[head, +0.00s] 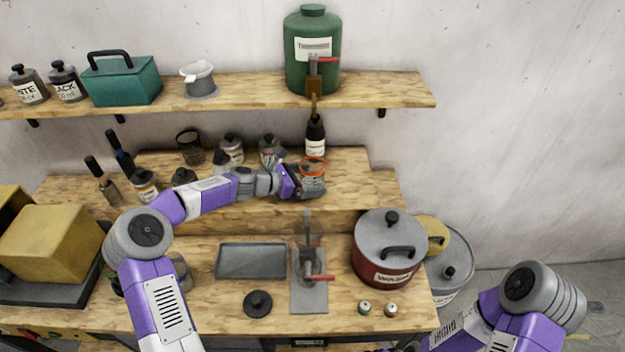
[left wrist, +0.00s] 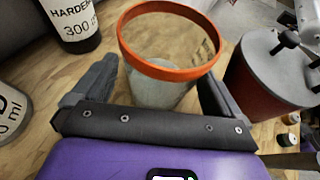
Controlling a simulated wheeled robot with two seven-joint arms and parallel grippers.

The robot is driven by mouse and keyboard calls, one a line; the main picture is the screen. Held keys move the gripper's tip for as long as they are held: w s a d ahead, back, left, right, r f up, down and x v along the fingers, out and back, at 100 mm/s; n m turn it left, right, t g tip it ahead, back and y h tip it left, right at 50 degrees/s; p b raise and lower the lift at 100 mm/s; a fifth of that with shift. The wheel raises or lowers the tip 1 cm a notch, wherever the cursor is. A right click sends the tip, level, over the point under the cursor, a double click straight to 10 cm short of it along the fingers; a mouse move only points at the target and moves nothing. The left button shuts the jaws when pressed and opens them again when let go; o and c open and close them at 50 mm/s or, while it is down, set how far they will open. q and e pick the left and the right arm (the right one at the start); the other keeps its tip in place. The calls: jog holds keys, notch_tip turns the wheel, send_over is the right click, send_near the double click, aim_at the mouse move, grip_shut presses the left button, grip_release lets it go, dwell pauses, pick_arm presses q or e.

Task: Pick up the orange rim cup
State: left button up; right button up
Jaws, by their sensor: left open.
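The orange rim cup (head: 313,168) stands on the raised wooden step at the back of the bench. It is a clear cup with an orange rim, and my left gripper hides part of it in the head view. In the left wrist view the cup (left wrist: 163,88) stands upright between the two fingers of my left gripper (left wrist: 150,85). The fingers are apart, with a visible gap at the left finger. My left gripper (head: 304,188) is at the cup in the head view. My right arm is at the lower right, and its gripper is not clearly visible.
A dark bottle (head: 316,136) labelled as hardener stands just behind the cup. Several jars stand left along the step. A red pot (head: 388,265) with a grey lid is at the right. A shelf (head: 240,106) runs above. A grey tray (head: 250,262) lies in front.

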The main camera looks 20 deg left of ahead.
pick_arm(q)
jog(key=c, duration=1.1)
